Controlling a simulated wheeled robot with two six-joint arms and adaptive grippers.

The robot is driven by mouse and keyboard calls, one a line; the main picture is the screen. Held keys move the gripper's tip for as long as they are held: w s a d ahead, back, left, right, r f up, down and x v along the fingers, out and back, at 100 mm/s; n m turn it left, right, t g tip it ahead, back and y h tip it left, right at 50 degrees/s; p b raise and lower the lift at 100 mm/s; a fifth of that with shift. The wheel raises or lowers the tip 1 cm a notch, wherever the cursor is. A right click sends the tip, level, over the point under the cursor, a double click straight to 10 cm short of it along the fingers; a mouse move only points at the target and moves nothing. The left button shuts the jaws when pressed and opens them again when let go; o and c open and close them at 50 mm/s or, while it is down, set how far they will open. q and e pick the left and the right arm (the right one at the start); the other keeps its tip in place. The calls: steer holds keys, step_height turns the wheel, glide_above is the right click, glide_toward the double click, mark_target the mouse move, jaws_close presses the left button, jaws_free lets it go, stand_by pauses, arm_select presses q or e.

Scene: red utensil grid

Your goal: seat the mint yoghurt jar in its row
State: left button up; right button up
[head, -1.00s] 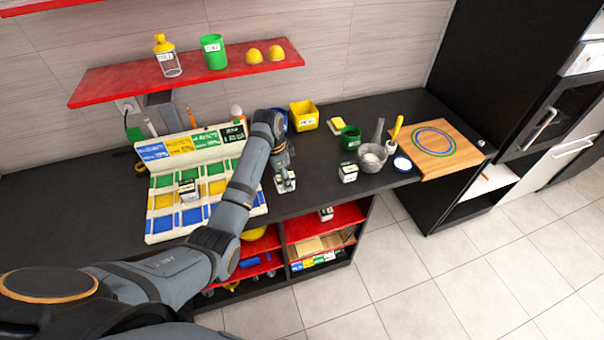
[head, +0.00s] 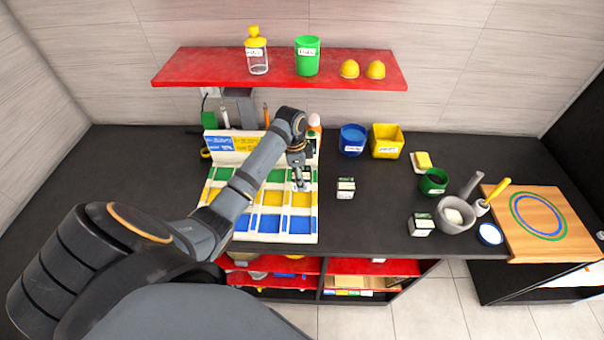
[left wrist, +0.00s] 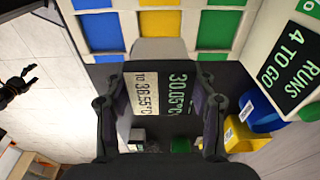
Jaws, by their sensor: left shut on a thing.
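My left gripper (head: 299,172) is shut on a small jar (head: 304,184), above the right-hand column of the cream grid (head: 212,237), around its far green row. In the left wrist view the jar (left wrist: 147,95) sits between the two fingers, showing a white strip and a black strip with temperature text. I cannot tell whether the jar touches the grid. The grid has green, yellow and blue cells, and my arm hides part of it. A black claw-like shape, apparently my right gripper (left wrist: 18,86), shows at the left edge of the wrist view, too small to read.
Two similar jars stand on the dark counter, one just right of the grid (head: 345,188) and one farther right (head: 422,226). A blue bin (head: 352,140) and a yellow bin (head: 387,141) stand behind. A red shelf (head: 280,79) overhangs the back.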

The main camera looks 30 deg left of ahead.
arm_select(q)
step_height(320, 180, down, 6)
steer(key=b, duration=0.5)
steer(key=shift+w+r+b, duration=0.1)
steer(key=shift+r+b, duration=0.15)
steer(key=shift+b, duration=0.1)
steer(key=shift+f, duration=0.3)
step_height(320, 180, down, 2)
steer(key=shift+f, duration=0.15)
arm_select(e)
step_height(320, 180, down, 6)
steer(key=w, duration=0.1)
steer(key=shift+a+f, duration=0.25)
steer(key=shift+a, duration=0.15)
steer(key=shift+d, duration=0.2)
arm_select(q)
steer(key=shift+f, duration=0.3)
arm_select(e)
steer(key=shift+w, duration=0.1)
arm_select(q)
steer(key=o, duration=1.5)
